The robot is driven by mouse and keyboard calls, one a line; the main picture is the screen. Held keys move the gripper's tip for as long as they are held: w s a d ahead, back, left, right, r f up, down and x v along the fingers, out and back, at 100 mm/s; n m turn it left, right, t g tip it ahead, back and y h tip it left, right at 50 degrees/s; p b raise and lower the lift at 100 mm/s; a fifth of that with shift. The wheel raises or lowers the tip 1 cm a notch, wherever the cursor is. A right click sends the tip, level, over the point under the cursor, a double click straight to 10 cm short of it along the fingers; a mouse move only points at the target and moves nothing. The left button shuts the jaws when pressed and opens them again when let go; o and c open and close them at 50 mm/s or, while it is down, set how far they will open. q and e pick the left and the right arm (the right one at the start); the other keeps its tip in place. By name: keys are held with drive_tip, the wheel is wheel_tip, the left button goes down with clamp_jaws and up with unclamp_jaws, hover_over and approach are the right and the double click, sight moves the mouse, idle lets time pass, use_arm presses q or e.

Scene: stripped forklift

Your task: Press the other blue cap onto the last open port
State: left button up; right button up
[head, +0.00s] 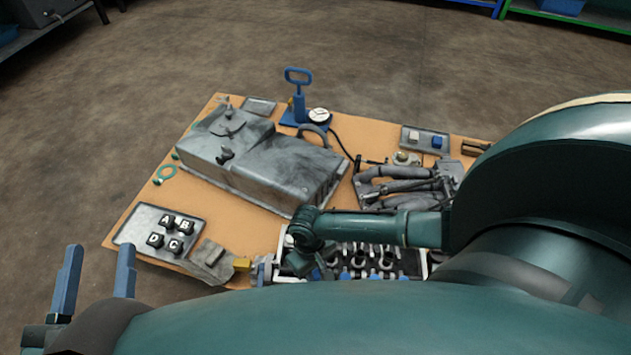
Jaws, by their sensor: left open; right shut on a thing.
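My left gripper (95,280) is at the lower left, off the table's near left edge. Its two blue fingers stand apart with nothing between them. My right gripper (317,271) is low over the left part of a block with rows of dark and pale fittings (378,266), at the table's near edge. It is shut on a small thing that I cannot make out. My own arm hides much of that area. I cannot pick out a blue cap or an open port. A small blue block (437,142) lies in a grey tray (405,130) at the back right.
A large grey casing (290,165) fills the middle of the orange tabletop (245,228). A blue hand pump (299,100) with a gauge stands behind it. A plate of lettered black blocks (133,240) lies front left. Grey pipework (380,188) lies right. My teal arm blocks the lower right.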

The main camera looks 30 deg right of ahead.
use_arm(q)
drive_tip(key=shift+r+p, duration=0.85)
drive_tip(key=shift+r, duration=0.05)
use_arm(e)
drive_tip(key=shift+f, duration=0.55)
idle(1.6)
drive_tip(key=o, duration=1)
drive_tip(key=shift+o, duration=0.2)
drive_tip(key=shift+w+r+p, duration=0.1)
drive_tip(key=shift+r+p, duration=0.4)
drive_tip(key=shift+r, duration=0.2)
drive_tip(key=r+p, duration=0.1)
drive_tip(key=r, duration=0.2)
drive_tip(key=r+p, duration=0.1)
drive_tip(key=shift+w+r+p, duration=0.3)
drive_tip(key=shift+w, duration=0.05)
use_arm(q)
drive_tip(key=shift+a+f+n+g+y+p, duration=0.1)
drive_tip(key=shift+a+f+g+y+p, duration=0.4)
drive_tip(key=shift+f+y, duration=0.2)
drive_tip(key=shift+a+f+n+g+y+p, duration=0.1)
drive_tip(key=shift+a+f+g+y+p, duration=0.4)
drive_tip(key=shift+f, duration=0.2)
drive_tip(key=shift+a+f+n+g+y+p, duration=0.1)
drive_tip(key=shift+a+f+g+y+p, duration=0.3)
drive_tip(key=shift+f+y+p, duration=0.25)
use_arm(e)
wheel_tip(320, 180, up, 7)
drive_tip(key=w, duration=0.1)
